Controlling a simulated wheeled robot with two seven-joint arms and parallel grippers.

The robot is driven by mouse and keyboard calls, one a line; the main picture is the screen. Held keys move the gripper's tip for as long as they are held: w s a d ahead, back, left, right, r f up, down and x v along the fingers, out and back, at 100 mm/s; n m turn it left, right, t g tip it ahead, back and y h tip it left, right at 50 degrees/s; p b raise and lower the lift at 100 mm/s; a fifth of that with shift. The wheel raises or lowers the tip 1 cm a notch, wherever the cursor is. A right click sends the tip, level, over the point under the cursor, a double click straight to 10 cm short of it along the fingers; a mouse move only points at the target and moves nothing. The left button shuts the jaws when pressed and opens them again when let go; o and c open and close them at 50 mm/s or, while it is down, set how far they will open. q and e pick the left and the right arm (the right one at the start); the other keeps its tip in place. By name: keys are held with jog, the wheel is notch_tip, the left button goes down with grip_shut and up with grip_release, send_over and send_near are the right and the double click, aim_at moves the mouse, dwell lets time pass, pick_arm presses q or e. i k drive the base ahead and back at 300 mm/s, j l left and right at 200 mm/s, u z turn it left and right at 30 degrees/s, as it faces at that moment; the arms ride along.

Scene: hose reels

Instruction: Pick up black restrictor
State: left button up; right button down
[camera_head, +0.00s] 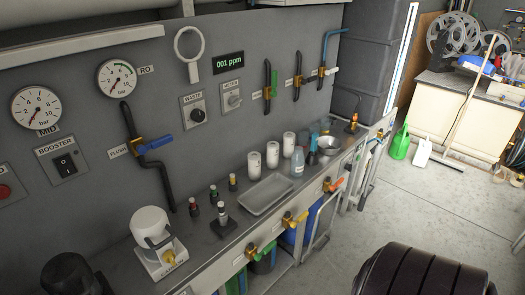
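Several small dark bottle-like fittings stand upright on the grey counter. One with a dark red cap (194,208) is at the left, one with a pale band and reddish top (213,195) is behind it, and one with a yellow band (233,182) is farther right. Another with a white body and dark top (222,212) stands in a small black square base (223,226). I cannot tell which of these is the black restrictor; they are too small to read. Neither of my grippers shows in this view.
A metal tray (285,197) lies right of the fittings, with white tubs (272,155) and a steel bowl (329,146) beyond. A white canister unit (152,232) stands left. Valve handles (291,220) stick out along the front edge.

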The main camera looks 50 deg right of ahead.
aim_at(221, 206)
jog(key=k+z, duration=0.15)
jog(key=z, duration=0.9)
